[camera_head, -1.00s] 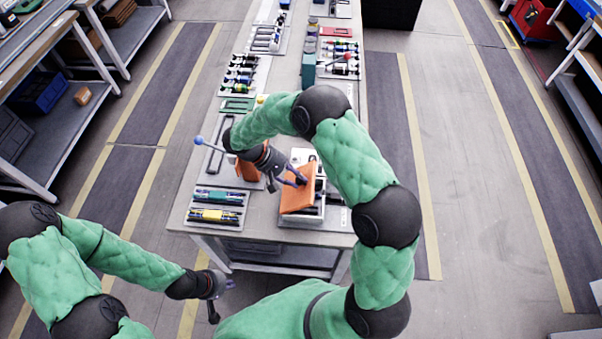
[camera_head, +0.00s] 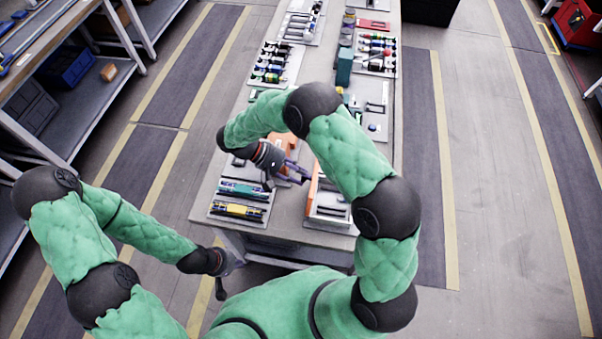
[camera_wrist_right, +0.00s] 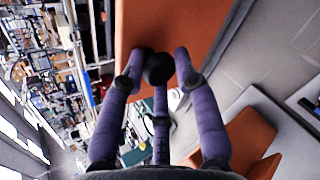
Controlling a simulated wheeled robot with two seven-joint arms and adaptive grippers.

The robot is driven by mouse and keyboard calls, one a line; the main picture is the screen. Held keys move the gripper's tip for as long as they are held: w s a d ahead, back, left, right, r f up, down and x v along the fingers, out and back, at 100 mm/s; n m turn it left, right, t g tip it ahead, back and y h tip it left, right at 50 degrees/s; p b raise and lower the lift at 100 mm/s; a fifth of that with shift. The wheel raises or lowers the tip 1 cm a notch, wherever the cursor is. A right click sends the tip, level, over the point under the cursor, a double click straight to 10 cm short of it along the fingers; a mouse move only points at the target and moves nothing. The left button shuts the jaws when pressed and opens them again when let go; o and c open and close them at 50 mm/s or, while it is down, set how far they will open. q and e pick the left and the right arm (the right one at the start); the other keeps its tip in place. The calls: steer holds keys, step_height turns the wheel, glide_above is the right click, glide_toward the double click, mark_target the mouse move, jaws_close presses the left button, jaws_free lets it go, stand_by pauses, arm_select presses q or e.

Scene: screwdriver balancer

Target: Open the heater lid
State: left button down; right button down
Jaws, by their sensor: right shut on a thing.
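The heater (camera_head: 326,211) is a white box at the near right of the bench. Its orange lid (camera_head: 313,188) stands steeply raised along the box's left side, partly hidden by my right arm. In the right wrist view the lid (camera_wrist_right: 195,25) is a broad orange panel with a black round knob (camera_wrist_right: 158,68). My right gripper (camera_head: 298,174) is left of the lid. Its purple fingers (camera_wrist_right: 158,75) are shut around the knob in the wrist view. My left gripper (camera_head: 232,268) hangs in front of the bench, apart from everything; its finger opening is too small to tell.
A second orange piece (camera_head: 286,142) is behind my right gripper. A tray with blue and yellow items (camera_head: 238,210) lies at the bench's near left corner. Trays of bottles (camera_head: 272,66) and a green box (camera_head: 344,66) stand farther back. Floor aisles on both sides are clear.

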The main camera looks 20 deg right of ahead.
steer(key=shift+s+a+f, duration=0.15)
steer(key=shift+s+f, duration=0.1)
steer(key=shift+f, duration=0.4)
steer(key=c, duration=1.1)
jaws_free()
steer(key=shift+o, duration=1)
steer(key=shift+w, duration=0.15)
steer(key=shift+r, duration=0.2)
steer(key=shift+w, duration=0.1)
steer(key=v, duration=1.2)
